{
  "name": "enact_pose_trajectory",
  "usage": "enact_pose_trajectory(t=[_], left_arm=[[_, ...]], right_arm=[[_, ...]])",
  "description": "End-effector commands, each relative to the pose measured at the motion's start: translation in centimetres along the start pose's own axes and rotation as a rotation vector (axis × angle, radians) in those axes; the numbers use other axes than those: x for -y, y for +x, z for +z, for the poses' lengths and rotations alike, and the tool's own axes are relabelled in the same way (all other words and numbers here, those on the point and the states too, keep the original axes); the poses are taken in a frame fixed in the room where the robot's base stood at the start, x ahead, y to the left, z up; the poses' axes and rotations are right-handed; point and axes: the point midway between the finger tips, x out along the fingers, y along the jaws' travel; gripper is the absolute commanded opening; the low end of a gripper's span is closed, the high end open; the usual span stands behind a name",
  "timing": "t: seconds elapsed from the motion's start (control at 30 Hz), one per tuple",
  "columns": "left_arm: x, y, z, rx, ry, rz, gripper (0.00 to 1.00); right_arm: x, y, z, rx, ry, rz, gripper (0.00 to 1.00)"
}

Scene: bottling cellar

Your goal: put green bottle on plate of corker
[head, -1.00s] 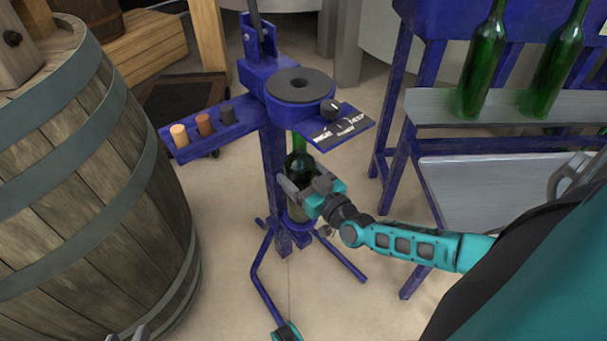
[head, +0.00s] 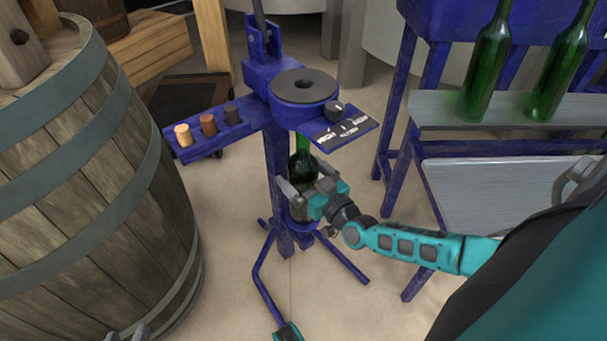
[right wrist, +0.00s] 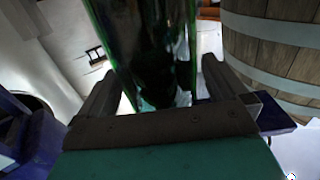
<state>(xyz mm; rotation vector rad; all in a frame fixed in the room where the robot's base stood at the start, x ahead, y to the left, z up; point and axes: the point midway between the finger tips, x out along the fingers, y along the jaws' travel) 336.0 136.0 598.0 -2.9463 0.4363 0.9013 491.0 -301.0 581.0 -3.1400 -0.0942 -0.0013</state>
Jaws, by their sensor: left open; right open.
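The green bottle (head: 302,170) stands upright under the head of the blue corker (head: 303,88), its neck partly hidden behind the corker's label shelf. The plate of the corker (head: 301,224) shows just below the bottle, mostly hidden, so I cannot tell for sure that the base rests on it. My right gripper (head: 306,195) is around the lower part of the bottle with its jaws open. In the right wrist view the bottle (right wrist: 148,45) stands between the two spread fingers. My left gripper (head: 127,333) barely shows at the bottom edge, open and empty.
A large wooden barrel (head: 85,190) fills the left side. Corks stand on the corker's side arm (head: 245,122). At the right, two more green bottles (head: 486,70) stand on a grey shelf (head: 440,108) above a metal tray (head: 490,190). The corker's legs spread over the floor.

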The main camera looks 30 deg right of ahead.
Motion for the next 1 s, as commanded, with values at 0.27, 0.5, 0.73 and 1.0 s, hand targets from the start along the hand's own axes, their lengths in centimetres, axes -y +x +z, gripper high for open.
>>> enact_pose_trajectory(t=[0.27, 0.5, 0.73, 1.0], left_arm=[[0.3, -0.8, -1.4, -0.015, 0.001, -0.01, 0.43], [0.6, -1.1, -1.1, -0.005, 0.003, -0.02, 0.43], [0.7, -1.3, -0.9, 0.001, 0.007, -0.022, 0.43], [0.7, -1.2, -0.6, 0.006, 0.007, -0.023, 0.43]], right_arm=[[0.0, -5.0, -0.1, 0.007, 0.0, 0.0, 1.0], [0.0, -9.8, -0.1, 0.005, -0.001, 0.0, 1.0], [0.5, -11.8, 0.0, 0.006, 0.006, -0.009, 1.0], [11.0, -12.2, -0.5, 0.15, 0.089, -0.225, 1.0]])
